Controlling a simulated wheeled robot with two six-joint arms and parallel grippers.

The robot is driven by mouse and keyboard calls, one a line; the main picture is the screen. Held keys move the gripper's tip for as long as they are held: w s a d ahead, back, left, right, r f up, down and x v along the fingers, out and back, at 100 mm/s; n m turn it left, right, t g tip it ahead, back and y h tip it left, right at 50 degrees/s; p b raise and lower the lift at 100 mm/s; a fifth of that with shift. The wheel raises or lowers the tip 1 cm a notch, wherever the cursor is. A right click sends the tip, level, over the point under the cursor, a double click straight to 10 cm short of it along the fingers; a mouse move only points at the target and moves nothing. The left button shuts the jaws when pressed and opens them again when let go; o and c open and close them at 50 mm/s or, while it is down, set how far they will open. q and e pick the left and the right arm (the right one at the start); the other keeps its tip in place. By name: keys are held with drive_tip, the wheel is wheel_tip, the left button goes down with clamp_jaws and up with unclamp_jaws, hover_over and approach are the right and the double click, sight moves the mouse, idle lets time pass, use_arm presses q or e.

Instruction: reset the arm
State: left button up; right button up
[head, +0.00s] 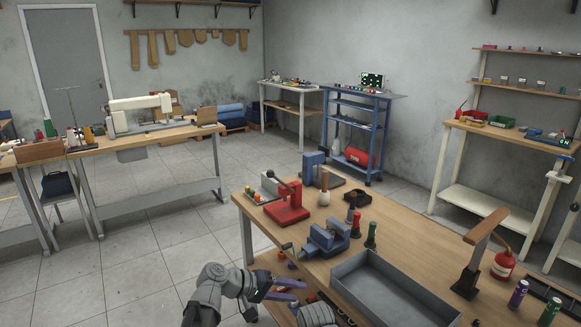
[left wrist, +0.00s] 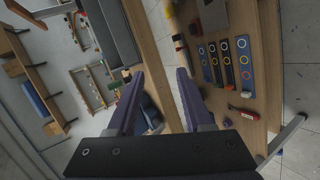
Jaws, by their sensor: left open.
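My left gripper (head: 289,289) comes in from the bottom left of the head view, at the near left edge of the wooden workbench (head: 300,262). Its two purple fingers are apart, with nothing seen held between them. In the left wrist view the same open fingers (left wrist: 158,100) point away from the camera, with a wooden surface and a dark blue object (left wrist: 150,110) beyond them. My right gripper is not in view.
On the bench stand a blue vise (head: 325,240), a red hand press (head: 288,206), a grey tray (head: 392,288) and a wooden-topped stand (head: 478,250). Strips with coloured rings (left wrist: 228,62) and a red tool (left wrist: 242,113) show in the wrist view. Tiled floor (head: 140,270) left of the bench is clear.

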use_arm(q)
drive_tip(key=s+d+m+g+y+p, duration=0.1)
drive_tip(key=s+m+g+y+p, duration=0.3)
drive_tip(key=s+y+p, duration=0.5)
drive_tip(key=s+a+r+m+y+p, duration=0.2)
drive_tip(key=s+a+r+y+p, duration=0.2)
drive_tip(key=s, duration=0.4)
drive_tip(key=shift+a+m, duration=0.3)
drive_tip(key=shift+a, duration=0.55)
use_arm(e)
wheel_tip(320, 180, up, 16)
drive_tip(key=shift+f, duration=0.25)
